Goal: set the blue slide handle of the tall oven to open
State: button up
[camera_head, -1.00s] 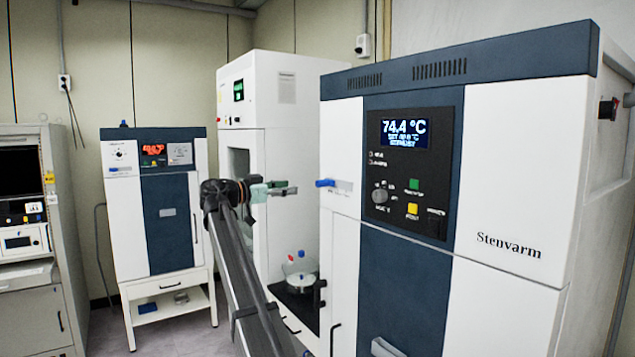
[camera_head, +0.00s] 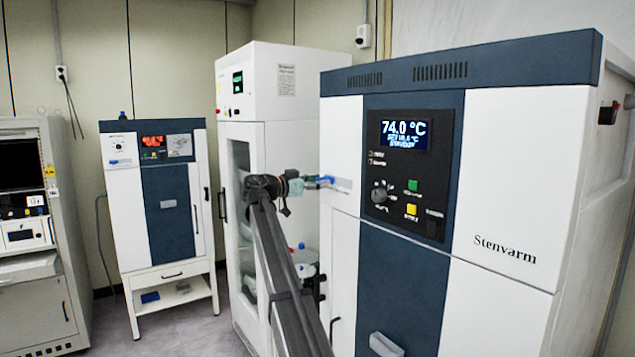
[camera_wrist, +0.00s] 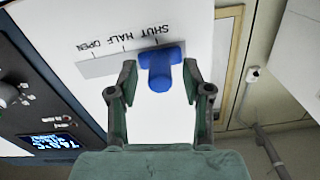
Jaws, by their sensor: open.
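The tall oven (camera_head: 505,180) stands at the right in the head view, with a lit display and a white and dark blue front. Its blue slide handle (camera_wrist: 160,70) shows in the wrist view on a grey strip (camera_wrist: 98,66) marked SHUT, HALF and OPEN. The handle is at the SHUT end. My gripper (camera_wrist: 159,78) is open, with one finger on each side of the handle. I cannot tell whether either finger touches it. In the head view the blue handle (camera_head: 322,181) is partly covered by my gripper.
A tall white cabinet (camera_head: 285,140) stands behind my arm, with bottles partly hidden. A smaller oven (camera_head: 168,200) stands on a table at the left. The control panel (camera_wrist: 25,95) of the tall oven lies left of the handle in the wrist view. Floor shows between the units.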

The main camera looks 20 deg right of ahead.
jog(key=shift+c, duration=0.4)
grip_shut()
jog(key=shift+s+f, duration=0.1)
jog(key=shift+s, duration=0.1)
jog(key=s+b, duration=0.1)
jog(key=s, duration=0.1)
jog(key=s+d+b, duration=0.1)
jog(key=s+b, duration=0.1)
jog(key=s, duration=0.1)
jog(key=s+b, duration=0.2)
jog(key=s, duration=0.1)
jog(key=shift+d, duration=0.2)
jog(key=shift+c, duration=1.1)
grip_release()
jog(key=o, duration=0.3)
jog(key=shift+s, duration=0.1)
